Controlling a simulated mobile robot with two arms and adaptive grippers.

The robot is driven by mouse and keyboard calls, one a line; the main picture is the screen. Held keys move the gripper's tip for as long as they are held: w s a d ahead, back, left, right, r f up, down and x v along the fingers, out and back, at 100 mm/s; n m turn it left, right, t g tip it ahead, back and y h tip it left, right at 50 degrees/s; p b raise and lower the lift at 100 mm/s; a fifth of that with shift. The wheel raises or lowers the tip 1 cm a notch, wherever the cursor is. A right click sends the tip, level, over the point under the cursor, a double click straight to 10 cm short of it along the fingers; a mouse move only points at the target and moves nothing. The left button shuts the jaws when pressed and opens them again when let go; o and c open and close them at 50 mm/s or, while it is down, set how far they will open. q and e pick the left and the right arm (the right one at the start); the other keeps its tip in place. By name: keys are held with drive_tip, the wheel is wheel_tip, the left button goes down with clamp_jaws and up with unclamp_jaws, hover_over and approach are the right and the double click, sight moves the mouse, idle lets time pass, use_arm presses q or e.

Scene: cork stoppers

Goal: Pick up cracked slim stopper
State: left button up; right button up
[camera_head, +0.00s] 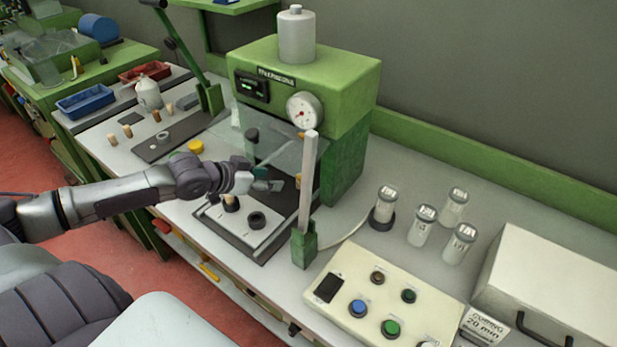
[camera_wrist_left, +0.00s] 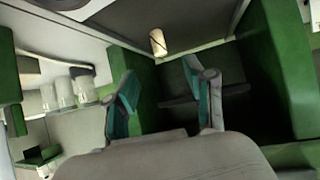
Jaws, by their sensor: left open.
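In the left wrist view a slim tan stopper (camera_wrist_left: 158,42) with a dark line across its side, like a crack, stands beyond my fingers. My left gripper (camera_wrist_left: 163,88) is open and empty, its teal pads apart with the stopper ahead of the gap between them, not touching. In the head view my left gripper (camera_head: 264,182) is at the press, above the white plate. A small orange-brown piece (camera_head: 298,181) shows just right of it; I cannot tell whether it is the same stopper. My right gripper is not seen.
The green press (camera_head: 345,150) with a clear shield and an upright pale post (camera_head: 308,175) crowds the gripper. Several stoppers stand near a dark mat (camera_head: 160,147) at left. Jars (camera_head: 421,226) and a button panel (camera_head: 365,300) are at right.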

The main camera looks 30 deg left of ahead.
use_arm(q)
drive_tip(key=shift+x, duration=1.1)
drive_tip(key=x, duration=0.4)
drive_tip(key=shift+d, duration=0.1)
drive_tip(key=shift+w+d+f, duration=0.1)
drive_tip(key=shift+w+f, duration=0.2)
drive_tip(key=shift+w, duration=0.05)
drive_tip(key=shift+w+f, duration=0.2)
drive_tip(key=shift+w, duration=0.1)
drive_tip(key=x, duration=0.4)
drive_tip(key=shift+w+d+f, duration=0.2)
drive_tip(key=shift+w, duration=0.1)
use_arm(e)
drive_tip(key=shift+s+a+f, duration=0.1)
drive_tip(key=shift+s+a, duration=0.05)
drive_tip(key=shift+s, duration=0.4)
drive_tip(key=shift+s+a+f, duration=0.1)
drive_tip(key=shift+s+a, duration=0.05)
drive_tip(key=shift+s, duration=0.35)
use_arm(q)
drive_tip(key=c, duration=0.8)
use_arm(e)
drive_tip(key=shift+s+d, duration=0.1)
